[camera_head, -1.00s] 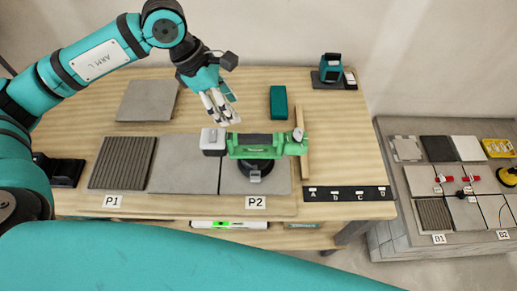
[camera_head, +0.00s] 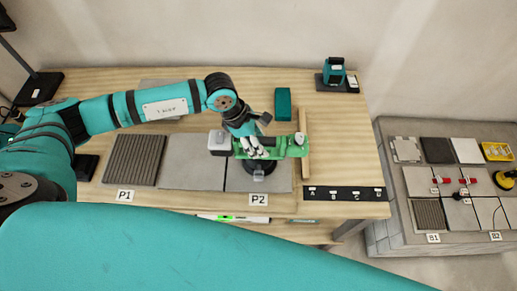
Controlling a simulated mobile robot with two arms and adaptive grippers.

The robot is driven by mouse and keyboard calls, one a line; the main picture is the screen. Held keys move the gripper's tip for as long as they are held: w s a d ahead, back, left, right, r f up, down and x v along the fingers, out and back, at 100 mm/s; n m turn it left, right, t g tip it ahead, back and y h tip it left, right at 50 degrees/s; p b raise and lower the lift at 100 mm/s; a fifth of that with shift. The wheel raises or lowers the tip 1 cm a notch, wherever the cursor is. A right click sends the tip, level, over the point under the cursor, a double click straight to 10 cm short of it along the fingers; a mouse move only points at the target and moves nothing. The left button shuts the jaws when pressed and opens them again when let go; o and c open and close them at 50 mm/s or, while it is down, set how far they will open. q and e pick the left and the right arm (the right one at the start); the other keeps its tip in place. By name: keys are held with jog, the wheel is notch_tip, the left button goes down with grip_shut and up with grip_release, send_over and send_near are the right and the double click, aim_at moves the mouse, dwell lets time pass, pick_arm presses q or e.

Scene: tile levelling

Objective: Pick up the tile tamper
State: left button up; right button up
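The tile tamper (camera_head: 285,147) has a green body with a pale battery block (camera_head: 219,143) at its left end and a dark round base (camera_head: 260,168). It stands on the grey tile by the P2 label. My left gripper (camera_head: 259,153) is at the middle of the tamper's green body, pointing down, with its fingers overlapping the handle. The gripper hides part of the body. I cannot tell whether the fingers are open or closed on it. My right gripper is out of view.
A ribbed tile (camera_head: 134,160) and a plain grey tile (camera_head: 190,162) lie left of the tamper. A teal box (camera_head: 283,104) stands behind it, and a wooden strip (camera_head: 304,148) lies right. A teal tool (camera_head: 334,72) is at the back right. A stone bench (camera_head: 384,230) stands farther right.

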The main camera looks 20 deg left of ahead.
pick_arm(q)
jog(key=shift+f, duration=0.1)
dwell(0.3)
jog(key=shift+f+b, duration=0.2)
jog(key=shift+b, duration=0.2)
dwell(0.4)
